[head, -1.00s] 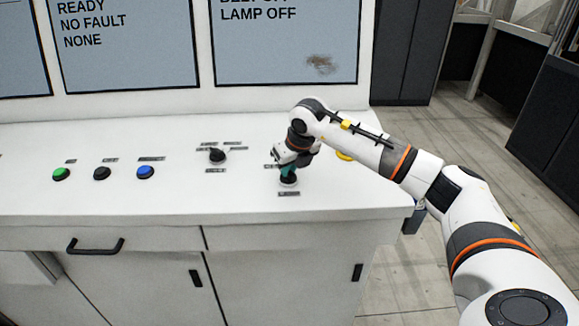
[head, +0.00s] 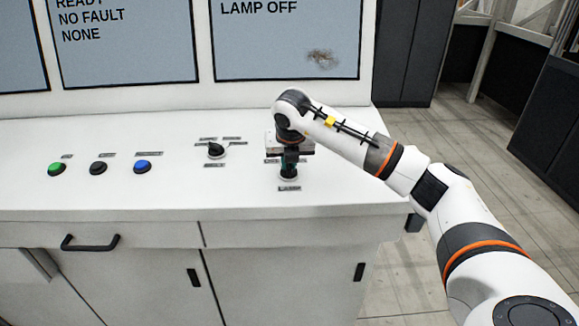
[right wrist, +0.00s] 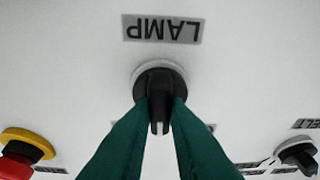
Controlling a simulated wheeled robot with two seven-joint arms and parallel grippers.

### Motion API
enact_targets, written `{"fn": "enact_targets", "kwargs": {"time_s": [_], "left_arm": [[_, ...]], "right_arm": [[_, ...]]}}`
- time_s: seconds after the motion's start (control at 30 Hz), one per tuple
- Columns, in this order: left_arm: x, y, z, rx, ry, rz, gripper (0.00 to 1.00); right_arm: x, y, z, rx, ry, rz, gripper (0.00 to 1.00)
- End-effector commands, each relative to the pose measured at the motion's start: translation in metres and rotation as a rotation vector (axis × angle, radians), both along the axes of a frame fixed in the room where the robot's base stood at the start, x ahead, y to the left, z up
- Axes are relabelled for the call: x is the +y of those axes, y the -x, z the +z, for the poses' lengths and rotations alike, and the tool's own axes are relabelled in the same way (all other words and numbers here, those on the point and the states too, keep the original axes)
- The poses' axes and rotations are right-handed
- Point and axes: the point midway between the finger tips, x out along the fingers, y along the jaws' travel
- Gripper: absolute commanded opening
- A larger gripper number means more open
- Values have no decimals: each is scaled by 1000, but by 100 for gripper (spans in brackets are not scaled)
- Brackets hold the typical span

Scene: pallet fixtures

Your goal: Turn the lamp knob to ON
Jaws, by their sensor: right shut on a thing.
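The lamp knob (right wrist: 158,92) is a black rotary knob on a pale ring, with a LAMP label (right wrist: 163,30) that appears upside down in the right wrist view. My right gripper (head: 289,170) is over the knob on the white console top. Its two green fingers (right wrist: 158,120) lie on either side of the knob's raised grip and are shut on it. In the head view the gripper hides most of the knob. The right screen (head: 285,35) reads LAMP OFF. My left gripper is not in view.
Another black selector knob (head: 216,150) stands to the left on the console (head: 230,195). Green (head: 57,169), black (head: 98,168) and blue (head: 142,167) buttons are farther left. A red and yellow emergency button (right wrist: 20,150) shows in the right wrist view.

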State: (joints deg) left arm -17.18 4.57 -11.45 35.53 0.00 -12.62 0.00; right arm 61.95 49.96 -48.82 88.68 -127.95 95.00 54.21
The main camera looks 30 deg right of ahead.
Motion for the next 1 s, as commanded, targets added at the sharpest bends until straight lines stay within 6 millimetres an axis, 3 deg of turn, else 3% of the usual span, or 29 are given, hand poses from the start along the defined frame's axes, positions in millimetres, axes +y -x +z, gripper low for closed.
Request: {"fn": "enact_targets", "kwargs": {"time_s": [0.5,1.0], "left_arm": [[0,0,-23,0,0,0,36],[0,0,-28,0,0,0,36]], "right_arm": [[2,-3,1,-6,-1,-430,0],[2,-3,2,-5,0,-585,0]]}}
